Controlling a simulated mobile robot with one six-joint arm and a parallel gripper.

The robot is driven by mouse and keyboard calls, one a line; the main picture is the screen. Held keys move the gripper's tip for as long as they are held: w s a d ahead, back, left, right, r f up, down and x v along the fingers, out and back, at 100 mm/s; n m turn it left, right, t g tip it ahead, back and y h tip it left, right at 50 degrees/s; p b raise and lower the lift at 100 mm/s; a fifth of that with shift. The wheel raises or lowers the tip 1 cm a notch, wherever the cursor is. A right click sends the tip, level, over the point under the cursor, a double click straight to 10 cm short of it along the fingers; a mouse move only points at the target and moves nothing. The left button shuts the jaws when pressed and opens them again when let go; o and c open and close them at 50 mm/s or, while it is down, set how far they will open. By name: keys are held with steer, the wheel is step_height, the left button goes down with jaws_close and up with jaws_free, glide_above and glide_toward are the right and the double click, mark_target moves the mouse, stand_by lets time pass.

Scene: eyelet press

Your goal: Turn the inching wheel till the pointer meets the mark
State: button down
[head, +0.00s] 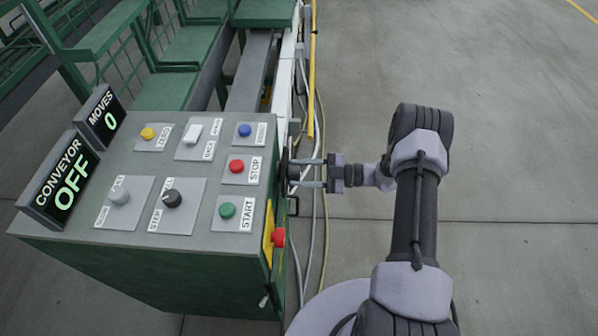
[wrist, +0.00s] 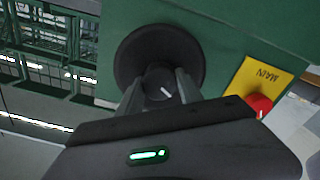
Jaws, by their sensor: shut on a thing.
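A dark round wheel (wrist: 140,45) stands on the green side face of the control cabinet in the wrist view. At its lower middle is a dark hub knob (wrist: 158,76) with a short white line, slanting to lower right. My gripper (wrist: 160,90) is shut on this hub, one finger on each side. In the head view the wheel (head: 285,165) shows edge-on at the cabinet's right side, with my gripper (head: 294,172) reaching it from the right. I cannot make out a separate mark on the cabinet; part of the lower wheel is hidden by my fingers.
A red main knob (wrist: 260,106) on a yellow plate sits right of the wheel. The cabinet top (head: 190,250) carries several buttons and switches. Displays read conveyor OFF (head: 68,185) and moves 0 (head: 106,118). Cables and a yellow rail (head: 311,80) run behind; floor at right is clear.

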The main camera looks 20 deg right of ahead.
steer(key=c, duration=0.8)
jaws_free()
steer(key=shift+o, duration=0.2)
steer(key=p+v, duration=0.1)
steer(key=v, duration=1.6)
steer(key=shift+d+p, duration=0.2)
steer(key=shift+p, duration=0.15)
